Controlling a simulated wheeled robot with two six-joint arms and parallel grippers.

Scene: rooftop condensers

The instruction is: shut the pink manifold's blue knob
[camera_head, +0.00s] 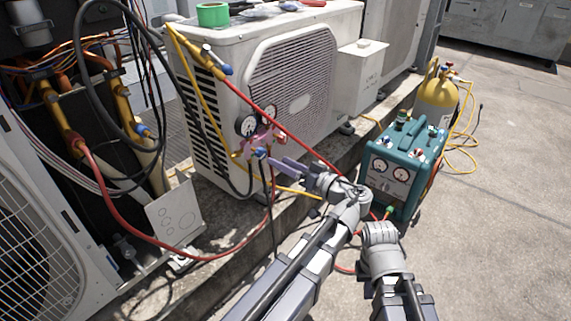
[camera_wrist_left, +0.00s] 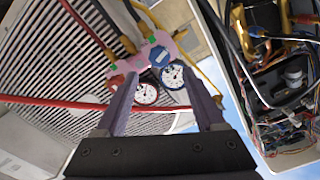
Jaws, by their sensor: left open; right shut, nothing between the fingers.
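The pink manifold (camera_head: 270,139) hangs by the side of the white condenser, with two round gauges above it. It also shows in the left wrist view (camera_wrist_left: 138,62). Its blue knob (camera_head: 260,153) faces my left gripper (camera_head: 274,163). In the left wrist view the blue knob (camera_wrist_left: 160,57) lies ahead, in line with the gap between the open, empty fingers (camera_wrist_left: 160,78). I cannot tell whether the fingertips touch the manifold. A red knob (camera_wrist_left: 115,81) is beside the left finger in that view. My right arm shows at the bottom of the head view, but its fingers do not.
Red, yellow and black hoses run around the manifold; a red hose (camera_head: 315,155) passes above my left gripper. The teal recovery machine (camera_head: 401,165) and yellow cylinder (camera_head: 436,100) stand to the right. An open unit with wiring is at left.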

